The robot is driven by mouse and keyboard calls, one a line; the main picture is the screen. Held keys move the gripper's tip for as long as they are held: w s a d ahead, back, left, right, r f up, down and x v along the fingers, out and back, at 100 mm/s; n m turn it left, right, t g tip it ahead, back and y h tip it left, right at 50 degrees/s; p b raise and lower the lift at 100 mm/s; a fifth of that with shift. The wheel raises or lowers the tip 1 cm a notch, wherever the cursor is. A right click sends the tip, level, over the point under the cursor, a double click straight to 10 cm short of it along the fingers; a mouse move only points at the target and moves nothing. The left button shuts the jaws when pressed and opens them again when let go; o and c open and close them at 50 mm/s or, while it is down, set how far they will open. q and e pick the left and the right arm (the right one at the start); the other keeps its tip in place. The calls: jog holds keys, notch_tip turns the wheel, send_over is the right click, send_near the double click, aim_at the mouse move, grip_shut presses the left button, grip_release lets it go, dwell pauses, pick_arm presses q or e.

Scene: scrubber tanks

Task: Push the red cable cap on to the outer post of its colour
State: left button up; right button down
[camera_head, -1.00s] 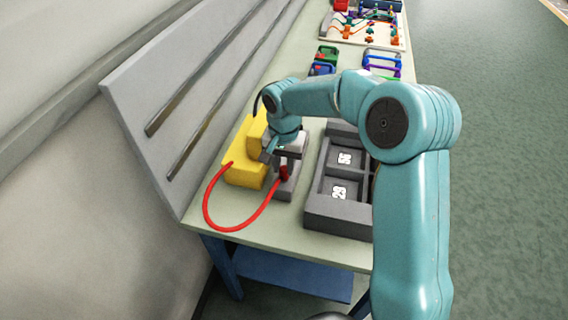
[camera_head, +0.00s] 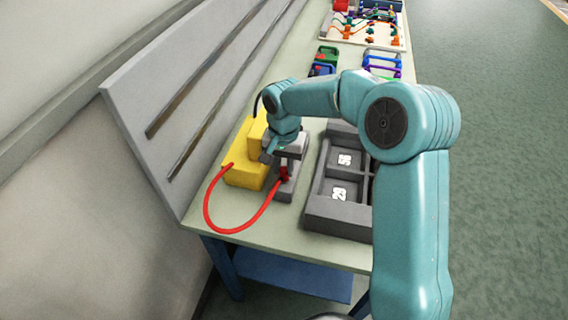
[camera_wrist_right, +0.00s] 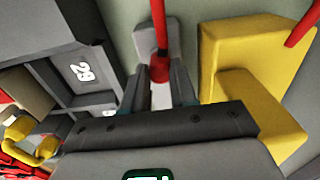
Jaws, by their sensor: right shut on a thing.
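The red cable cap (camera_wrist_right: 159,71) is between the fingers of my right gripper (camera_wrist_right: 158,92) in the wrist view. In the head view, my right gripper (camera_head: 285,158) is shut on the cap, low over a grey block (camera_head: 286,192) on the bench. A red cable (camera_head: 207,205) loops from the cap to the yellow box (camera_head: 240,175) at its left. The grey block also shows in the wrist view (camera_wrist_right: 151,34). The posts are hidden by my gripper and the cap, so I cannot tell how the cap sits on any post. My left gripper is out of view.
A grey divided tray (camera_head: 335,218) with number labels stands just right of the block. Green and blue holders (camera_head: 326,57) and a board with small coloured parts (camera_head: 365,38) are farther back. A grey panel (camera_head: 165,115) borders the bench at left.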

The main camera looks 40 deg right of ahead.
jog(key=shift+d+r+p, duration=0.1)
jog(key=shift+r+p, duration=0.75)
jog(key=shift+r, duration=0.7)
jog(key=shift+w+r+p, duration=0.1)
jog(key=shift+r+p, duration=0.45)
jog(key=shift+r, duration=0.3)
jog(key=shift+r, duration=0.25)
notch_tip(320, 180, up, 4)
jog(key=m+p, duration=0.2)
jog(key=shift+r+p, duration=0.15)
jog(key=shift+p, duration=0.2)
